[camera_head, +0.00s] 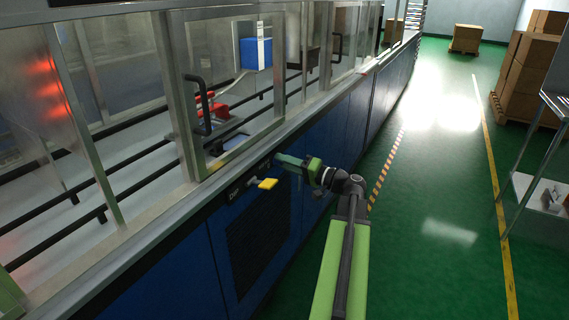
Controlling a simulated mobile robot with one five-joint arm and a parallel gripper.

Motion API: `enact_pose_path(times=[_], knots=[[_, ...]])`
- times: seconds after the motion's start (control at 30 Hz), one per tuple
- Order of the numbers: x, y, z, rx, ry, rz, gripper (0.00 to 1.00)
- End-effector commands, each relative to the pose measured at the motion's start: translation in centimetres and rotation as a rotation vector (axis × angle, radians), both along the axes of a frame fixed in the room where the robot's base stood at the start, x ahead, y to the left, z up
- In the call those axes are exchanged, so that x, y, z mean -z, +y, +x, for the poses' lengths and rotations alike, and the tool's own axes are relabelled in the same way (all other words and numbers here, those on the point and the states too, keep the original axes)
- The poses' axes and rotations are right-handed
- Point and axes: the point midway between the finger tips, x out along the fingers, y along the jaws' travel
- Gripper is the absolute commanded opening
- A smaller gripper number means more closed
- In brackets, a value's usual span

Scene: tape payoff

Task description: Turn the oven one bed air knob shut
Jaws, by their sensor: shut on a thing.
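My gripper (281,158) reaches from the lower right to the blue front panel (222,222) of the machine, just below the grey ledge. Its green fingers are shut on a knob at the panel, and they hide nearly all of that knob, so its angle cannot be told. A yellow knob or handle (267,183) sticks out of the panel just below and left of my gripper, apart from the fingers. Small white lettering next to the yellow knob is too small to read.
Framed clear guards with black handles (203,104) stand above the ledge. A dark vent grille (262,235) is below the knobs. The green floor (440,190) right of the machine is open. Stacked boxes (530,60) and a metal rack (540,190) stand at the right.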

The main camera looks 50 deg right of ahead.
Motion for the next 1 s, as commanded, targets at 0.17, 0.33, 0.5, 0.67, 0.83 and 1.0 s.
enact_pose_path(times=[0.17,0.33,0.5,0.67,0.83,1.0], knots=[[-0.2,-0.08,0.06,0.003,-0.012,-0.022,0.0],[-0.2,-0.07,0.06,0.002,-0.013,-0.026,0.0],[-0.2,-0.06,0.05,0.002,-0.013,-0.026,0.0],[-0.18,-0.05,0.04,0.001,-0.012,-0.027,0.41],[-0.11,-0.03,0.01,0.001,-0.011,-0.027,0.49],[-0.06,-0.05,-0.04,0.0,-0.01,-0.028,0.49]])
